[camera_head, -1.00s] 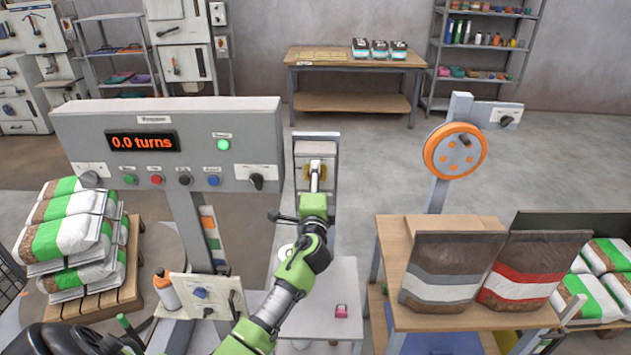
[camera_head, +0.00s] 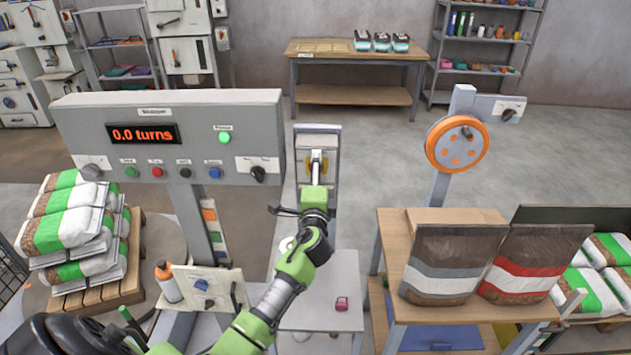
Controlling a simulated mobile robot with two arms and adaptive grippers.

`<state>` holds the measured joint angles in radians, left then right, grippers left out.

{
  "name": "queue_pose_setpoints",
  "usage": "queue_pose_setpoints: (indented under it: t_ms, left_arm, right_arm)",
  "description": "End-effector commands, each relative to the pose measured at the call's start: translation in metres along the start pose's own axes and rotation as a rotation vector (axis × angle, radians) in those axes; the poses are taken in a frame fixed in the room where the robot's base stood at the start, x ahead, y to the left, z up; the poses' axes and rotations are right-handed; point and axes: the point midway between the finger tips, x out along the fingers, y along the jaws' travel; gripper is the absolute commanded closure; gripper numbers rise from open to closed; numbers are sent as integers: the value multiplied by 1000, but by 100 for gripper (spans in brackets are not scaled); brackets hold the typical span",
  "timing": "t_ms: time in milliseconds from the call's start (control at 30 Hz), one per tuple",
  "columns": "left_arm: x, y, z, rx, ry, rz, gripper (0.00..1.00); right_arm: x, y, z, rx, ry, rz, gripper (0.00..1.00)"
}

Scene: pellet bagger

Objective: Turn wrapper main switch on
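The grey wrapper panel (camera_head: 168,100) stands at left centre with a red display (camera_head: 143,133) reading "0.0 turns". It has a lit green lamp (camera_head: 224,138), a row of small coloured buttons and a black rotary switch (camera_head: 258,173) at its lower right. A grey knob (camera_head: 92,171) sits at its lower left. The switch labels are too small to read. My green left arm reaches up from the bottom, and my dark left gripper (camera_head: 282,210) appears small below and right of the black switch, apart from it. I cannot make out its finger opening. My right gripper is not in view.
A smaller control plate (camera_head: 202,291) with a blue switch stands below the panel. Stacked bags (camera_head: 72,228) sit on a pallet at left. A wooden table (camera_head: 392,262) with two brown bags is at right. An orange wheel (camera_head: 457,145) stands behind it.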

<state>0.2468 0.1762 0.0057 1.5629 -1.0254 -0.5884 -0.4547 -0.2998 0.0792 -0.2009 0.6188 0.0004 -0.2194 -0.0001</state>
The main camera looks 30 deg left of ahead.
Motion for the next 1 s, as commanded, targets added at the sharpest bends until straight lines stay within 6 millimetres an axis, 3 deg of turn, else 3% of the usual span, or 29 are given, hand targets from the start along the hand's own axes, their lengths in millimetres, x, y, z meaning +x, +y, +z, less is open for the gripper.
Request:
queue_pose_setpoints:
  t_ms: [167, 400, 600, 1000]
  left_arm:
    - [-25, 1, 0, -1, 2, 2, 25]
    - [-77, 2, 0, -1, 2, 3, 25]
    - [-106, 1, 0, 0, 0, 1, 25]
    - [-116, 0, 1, 1, -1, -1, 25]
  right_arm:
    - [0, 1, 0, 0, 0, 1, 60]
    - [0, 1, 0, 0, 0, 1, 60]
    - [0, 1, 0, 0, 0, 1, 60]
    - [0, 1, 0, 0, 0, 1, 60]
